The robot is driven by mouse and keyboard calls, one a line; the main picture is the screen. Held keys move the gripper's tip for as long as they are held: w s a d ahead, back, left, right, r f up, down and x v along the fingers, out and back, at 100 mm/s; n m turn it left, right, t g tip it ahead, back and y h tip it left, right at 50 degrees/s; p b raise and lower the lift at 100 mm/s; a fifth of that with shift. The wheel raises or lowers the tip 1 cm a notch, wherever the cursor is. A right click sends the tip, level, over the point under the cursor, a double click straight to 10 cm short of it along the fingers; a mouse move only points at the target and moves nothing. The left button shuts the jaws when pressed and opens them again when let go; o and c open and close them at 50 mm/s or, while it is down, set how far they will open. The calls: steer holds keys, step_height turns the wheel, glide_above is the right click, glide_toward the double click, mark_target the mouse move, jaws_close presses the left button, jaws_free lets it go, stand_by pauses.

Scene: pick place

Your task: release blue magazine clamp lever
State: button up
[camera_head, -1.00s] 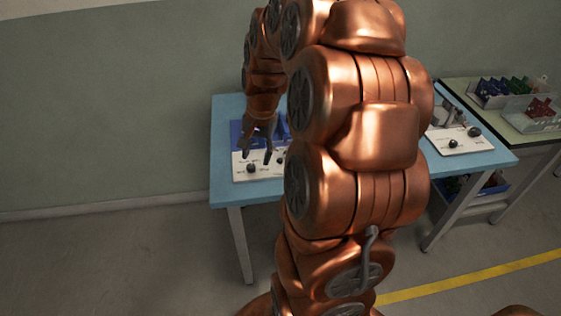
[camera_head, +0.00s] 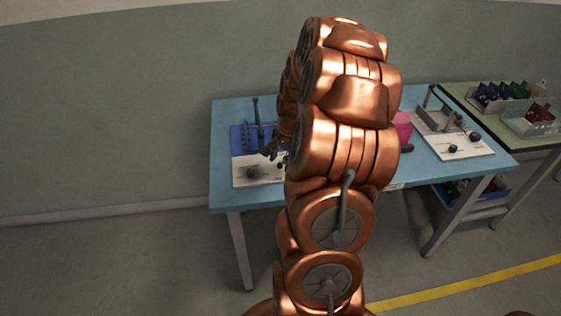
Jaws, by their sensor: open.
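The blue magazine (camera_head: 239,143) stands on a white base plate (camera_head: 243,172) at the left of the blue table. A dark upright lever (camera_head: 256,111) rises at its back; I take this to be the clamp lever. My gripper (camera_head: 271,154) is low over the right part of this fixture, in front and to the right of the lever, and apart from it. Its dark fingers are open, with nothing seen between them. My arm hides the right side of the fixture. A dark round knob (camera_head: 252,173) sits at the plate's front.
The blue table (camera_head: 222,185) has a second fixture (camera_head: 460,153) with a lever and dark knobs at the right. A pink block (camera_head: 403,125) shows beside my arm. A green-topped table with bins (camera_head: 535,121) of coloured parts stands at the far right. The table's left edge is clear.

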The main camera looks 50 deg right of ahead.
steer(key=shift+w+f, duration=0.15)
steer(key=shift+f, duration=0.75)
jaws_close()
